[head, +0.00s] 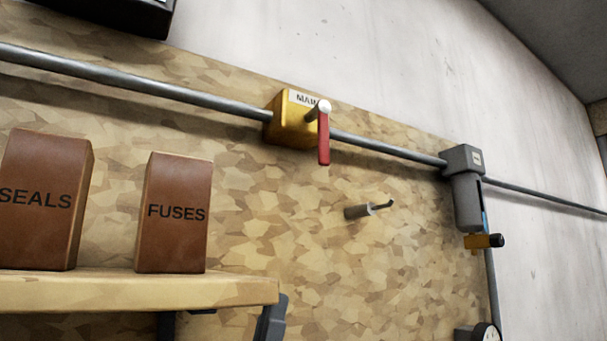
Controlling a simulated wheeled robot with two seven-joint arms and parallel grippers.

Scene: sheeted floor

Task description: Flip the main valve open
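The main valve (290,124) is a yellow block with a white label reading "MAIN", partly covered by the handle's pivot. It sits on a grey metal pipe along the wall board. Its red handle (323,138) hangs down from a pale round pivot, pointing across the pipe rather than along it. Neither of my grippers is in the head view, and nothing touches the handle.
A wooden shelf (130,291) at lower left holds brown boxes marked "SEALS" (45,215) and "FUSES" (175,228). A grey peg (360,211) sticks out below the valve. A grey filter unit (466,200) hangs on the pipe at right, above a gauge (486,332).

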